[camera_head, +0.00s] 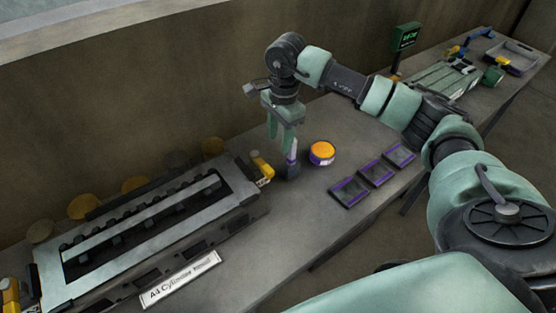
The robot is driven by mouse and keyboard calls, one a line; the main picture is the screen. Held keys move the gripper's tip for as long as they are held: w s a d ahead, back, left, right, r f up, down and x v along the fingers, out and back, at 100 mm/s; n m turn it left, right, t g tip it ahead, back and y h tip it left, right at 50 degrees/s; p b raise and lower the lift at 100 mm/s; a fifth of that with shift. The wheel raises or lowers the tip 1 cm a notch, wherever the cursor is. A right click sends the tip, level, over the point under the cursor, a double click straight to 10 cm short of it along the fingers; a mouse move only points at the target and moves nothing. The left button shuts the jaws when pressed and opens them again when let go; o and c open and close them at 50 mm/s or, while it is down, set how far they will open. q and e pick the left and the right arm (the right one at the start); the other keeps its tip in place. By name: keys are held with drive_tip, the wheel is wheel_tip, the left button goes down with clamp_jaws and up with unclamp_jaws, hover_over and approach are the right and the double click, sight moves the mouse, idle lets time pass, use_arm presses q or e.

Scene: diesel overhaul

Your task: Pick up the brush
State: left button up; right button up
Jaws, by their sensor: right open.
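The right-hand finger overlaps the top of the item in the picture. I cannot tell whether they touch. My left gripper is not in view.
The tin (322,154) stands close to the right of the gripper. Several dark purple-edged trays (375,173) lie further right. The cylinder head (150,232) fills the bench's left part, with a yellow item (261,165) at its end. A green display (406,37) stands behind.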

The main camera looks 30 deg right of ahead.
sight(292, 156)
drive_tip(key=d+f, duration=0.2)
drive_tip(key=d+f+p, duration=0.1)
drive_tip(key=f, duration=0.1)
drive_tip(key=shift+s+d+p, duration=0.3)
drive_tip(key=shift+s+d, duration=0.1)
wheel_tip(292, 156, down, 4)
drive_tip(key=shift+s+r+p, duration=0.1)
drive_tip(key=shift+r+p, duration=0.05)
drive_tip(key=shift+p, duration=0.45)
drive_tip(key=shift+f, duration=0.35)
drive_tip(key=shift+a, duration=0.15)
drive_tip(key=c, duration=0.3)
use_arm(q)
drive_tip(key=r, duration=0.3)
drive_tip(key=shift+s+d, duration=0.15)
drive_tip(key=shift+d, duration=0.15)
use_arm(e)
clamp_jaws()
